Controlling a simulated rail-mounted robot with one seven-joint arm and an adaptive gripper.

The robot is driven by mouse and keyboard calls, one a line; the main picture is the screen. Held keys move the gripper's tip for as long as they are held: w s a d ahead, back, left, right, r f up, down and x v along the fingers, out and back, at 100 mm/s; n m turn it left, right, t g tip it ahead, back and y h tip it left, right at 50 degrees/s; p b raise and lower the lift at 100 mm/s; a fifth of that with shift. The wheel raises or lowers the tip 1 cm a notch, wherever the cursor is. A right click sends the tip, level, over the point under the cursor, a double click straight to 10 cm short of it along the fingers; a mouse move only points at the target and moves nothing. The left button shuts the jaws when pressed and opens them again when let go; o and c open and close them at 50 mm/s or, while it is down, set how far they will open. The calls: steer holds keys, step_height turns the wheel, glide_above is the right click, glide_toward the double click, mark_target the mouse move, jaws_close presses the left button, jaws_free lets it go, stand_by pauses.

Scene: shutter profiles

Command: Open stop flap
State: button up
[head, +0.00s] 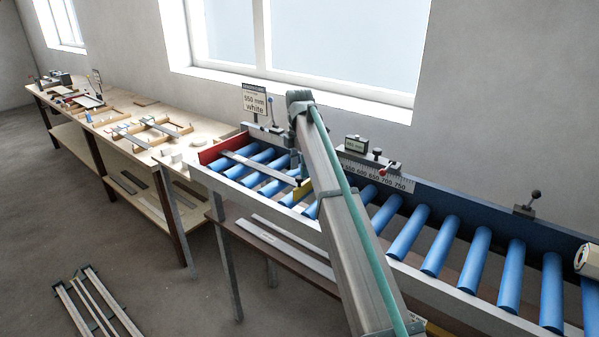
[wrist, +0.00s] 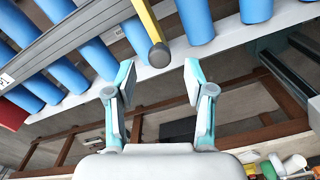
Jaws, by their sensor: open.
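The stop flap appears to be a yellow bar (wrist: 147,22) with a round brown knob (wrist: 159,55) on its near end. It lies across the roller conveyor, and its yellow part (head: 300,192) shows left of my arm in the head view. My gripper (wrist: 158,84) is open and empty, its two fingers apart on either side below the knob, not touching it. In the head view my gripper is hidden behind my arm. A grey profile (wrist: 70,42) lies on the rollers left of the yellow bar, and it also shows in the head view (head: 258,168).
Blue rollers (head: 408,232) run along the conveyor, with a red end plate (head: 222,149) at left.

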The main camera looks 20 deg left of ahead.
mark_target(299, 177)
steer(key=shift+f+p, duration=0.3)
steer(key=shift+f, duration=1.25)
jaws_close()
